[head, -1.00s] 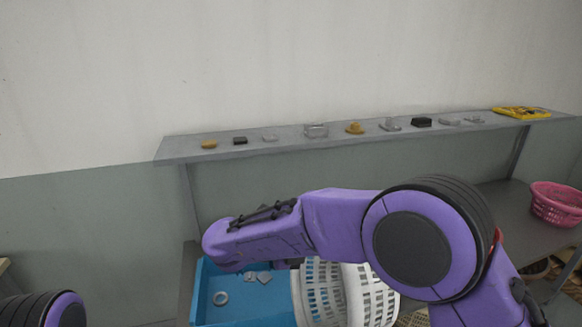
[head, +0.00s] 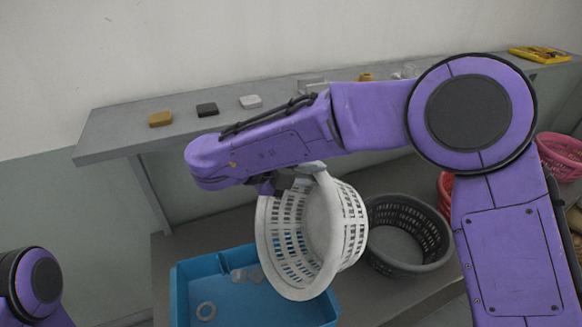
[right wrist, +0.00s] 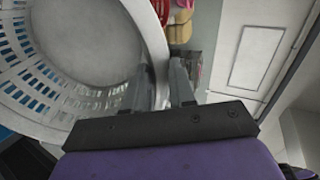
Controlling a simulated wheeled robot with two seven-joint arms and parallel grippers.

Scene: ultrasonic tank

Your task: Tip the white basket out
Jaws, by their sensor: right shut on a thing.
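The white basket (head: 312,235) is tilted strongly, its open mouth facing down and to the left, above the right part of the blue tray (head: 187,300). My right gripper (head: 290,180) is shut on the basket's rim at its upper side. In the right wrist view the gripper (right wrist: 168,88) has its fingers on either side of the rim of the basket (right wrist: 45,100), whose visible inside looks empty. Pale flat pieces (head: 246,273) and a ring-shaped part (head: 206,311) lie in the blue tray. My left gripper is out of view; only part of that arm shows at lower left.
A dark grey basket (head: 408,232) stands right of the white one on the bench. Red and pink baskets (head: 562,158) are further right. A shelf behind (head: 110,134) bears small parts (head: 207,109) and a yellow tray (head: 540,54).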

